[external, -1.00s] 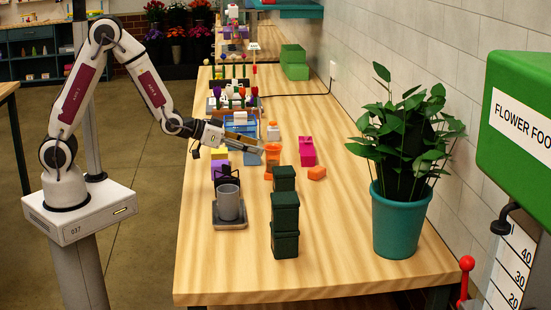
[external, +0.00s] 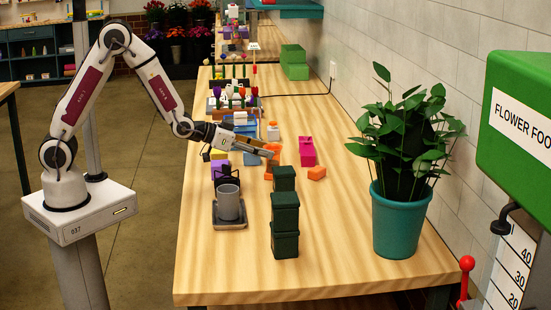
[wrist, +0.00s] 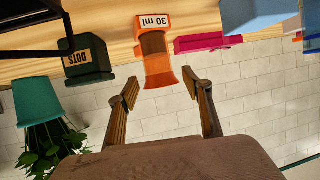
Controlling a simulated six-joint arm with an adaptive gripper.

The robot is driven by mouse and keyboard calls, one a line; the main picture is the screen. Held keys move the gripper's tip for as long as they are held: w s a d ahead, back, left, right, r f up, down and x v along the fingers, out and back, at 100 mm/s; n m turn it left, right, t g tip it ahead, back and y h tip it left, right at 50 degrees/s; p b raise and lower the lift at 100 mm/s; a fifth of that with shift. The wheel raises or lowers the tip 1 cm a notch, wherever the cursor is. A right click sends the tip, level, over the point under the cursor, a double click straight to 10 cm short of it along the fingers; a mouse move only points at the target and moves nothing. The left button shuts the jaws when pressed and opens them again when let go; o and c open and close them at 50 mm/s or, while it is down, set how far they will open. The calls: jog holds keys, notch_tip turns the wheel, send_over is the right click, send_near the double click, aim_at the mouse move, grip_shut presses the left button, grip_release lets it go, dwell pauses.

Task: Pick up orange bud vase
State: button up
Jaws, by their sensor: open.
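The orange bud vase (external: 274,166) stands upright on the wooden table in the external view, partly hidden by my gripper (external: 268,153). My gripper is open, and its fingertips are at the vase's upper part there. In the wrist view the orange vase (wrist: 155,52) appears upside down, with a "30 ml" label on its base block and a flared rim. In that view the open fingers of my gripper (wrist: 163,89) lie just beyond the rim, one to each side of it, with nothing held between them.
Dark green boxes (external: 285,212) stand in front of the vase. A small orange block (external: 317,173) and a pink container (external: 307,150) are to its right. A grey cup (external: 228,203) sits on a tray at front left. A potted plant (external: 400,222) stands at the right.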

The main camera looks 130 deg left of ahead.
aim_at(273, 163)
jog(key=shift+x, duration=1.95)
jog(key=shift+w+r, duration=0.1)
grip_shut()
